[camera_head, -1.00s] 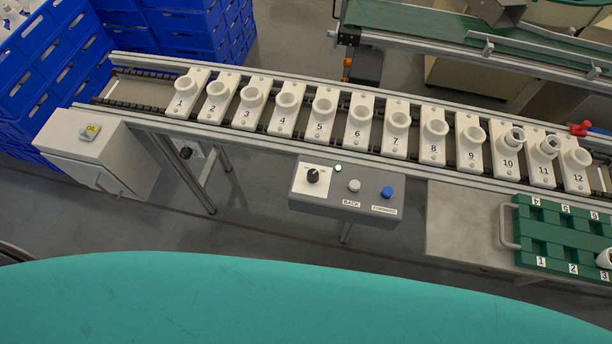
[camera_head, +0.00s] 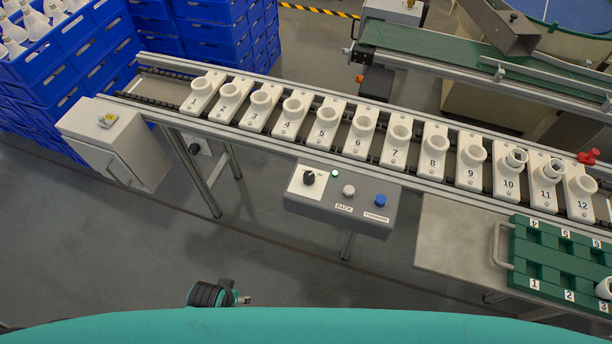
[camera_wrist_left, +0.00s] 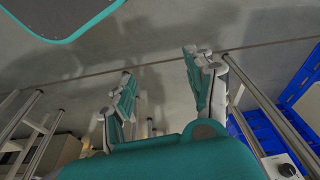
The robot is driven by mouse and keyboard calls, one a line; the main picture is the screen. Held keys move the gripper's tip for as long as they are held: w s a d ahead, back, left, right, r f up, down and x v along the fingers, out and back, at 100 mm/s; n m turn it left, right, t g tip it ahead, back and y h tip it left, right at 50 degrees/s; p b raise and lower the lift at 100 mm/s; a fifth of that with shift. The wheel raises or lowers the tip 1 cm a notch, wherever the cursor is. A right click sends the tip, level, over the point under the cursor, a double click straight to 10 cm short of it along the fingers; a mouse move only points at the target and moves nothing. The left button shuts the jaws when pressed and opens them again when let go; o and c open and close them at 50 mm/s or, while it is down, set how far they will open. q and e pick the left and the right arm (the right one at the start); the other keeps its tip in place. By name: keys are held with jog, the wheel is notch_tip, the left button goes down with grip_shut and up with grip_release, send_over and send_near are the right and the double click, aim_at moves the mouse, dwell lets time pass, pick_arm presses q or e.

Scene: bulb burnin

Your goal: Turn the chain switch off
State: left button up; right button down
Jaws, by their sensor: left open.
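A black rotary knob (camera_head: 309,177) sits on a white plate at the left of the grey control panel (camera_head: 330,205), beside a small green light (camera_head: 335,173). I cannot read a label saying which is the chain switch. A dark knob (camera_wrist_left: 286,169) on a pale plate shows at the lower right of the left wrist view. My left gripper (camera_wrist_left: 160,88) is open and empty, its fingers apart over the floor and touching nothing. My right gripper is out of view.
The conveyor (camera_head: 240,136) carries numbered white sockets. The panel also has a white BACK button (camera_head: 349,190) and a blue FORWARD button (camera_head: 380,200). Blue crates (camera_head: 70,60) stand at left; a green tray (camera_head: 548,262) is at right. The floor before the panel is clear.

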pick_arm(q)
jog(key=w+d+r+m+t+h+b, duration=0.1)
jog(key=w+d+r, duration=0.2)
jog(key=r, duration=0.5)
jog(key=w+d+r+h, duration=0.15)
jog(key=w+r, duration=0.25)
jog(key=r, duration=0.4)
jog(key=w+d+r+m+h, duration=0.1)
jog(key=w+d+r+m, duration=0.35)
jog(key=d+r, duration=0.4)
notch_tip(320, 180, up, 12)
jog(key=m+g+y, duration=0.3)
jog(key=m+y, duration=0.1)
jog(key=m, duration=0.4)
send_over(309, 175)
notch_tip(309, 175, down, 17)
jog(key=shift+f+p, duration=0.1)
jog(key=shift+p, duration=0.6)
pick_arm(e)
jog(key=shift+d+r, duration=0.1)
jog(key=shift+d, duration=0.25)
pick_arm(q)
jog(key=shift+c, duration=0.4)
